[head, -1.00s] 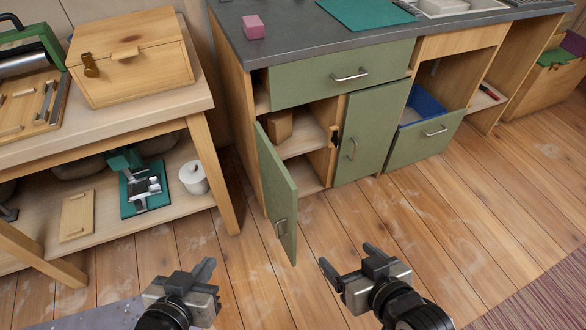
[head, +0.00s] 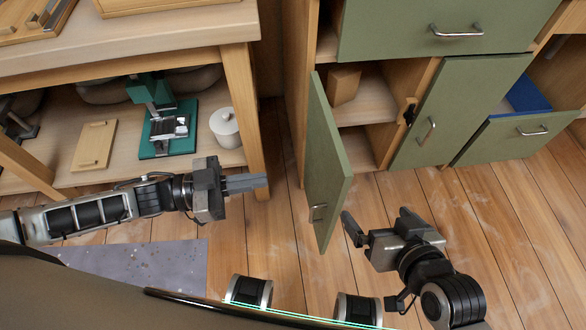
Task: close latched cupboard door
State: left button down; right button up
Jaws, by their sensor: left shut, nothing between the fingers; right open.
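A dark latch part (head: 410,112) sits on the post at the right of the opening. My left gripper (head: 262,182) is shut and empty, to the left of the door and pointing right. My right gripper (head: 375,222) is open and empty, low to the right of the door, apart from its handle.
A lower drawer (head: 515,135) with a blue inside stands pulled out at the right. A wooden workbench (head: 245,75) with a white pot (head: 227,127) on its lower shelf is at the left.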

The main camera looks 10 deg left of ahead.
aim_at(339, 166)
pick_arm(q)
jog(key=b+x, duration=0.1)
jog(key=x, duration=1.1)
jog(key=shift+d+r, duration=0.1)
jog(key=shift+d, duration=0.1)
jog(key=shift+w+d, duration=0.25)
jog(key=shift+d, duration=0.25)
pick_arm(e)
jog(key=shift+a+f+g, duration=0.15)
jog(key=shift+f, duration=0.4)
jog(key=shift+a+f+g, duration=0.15)
jog(key=shift+f, duration=0.35)
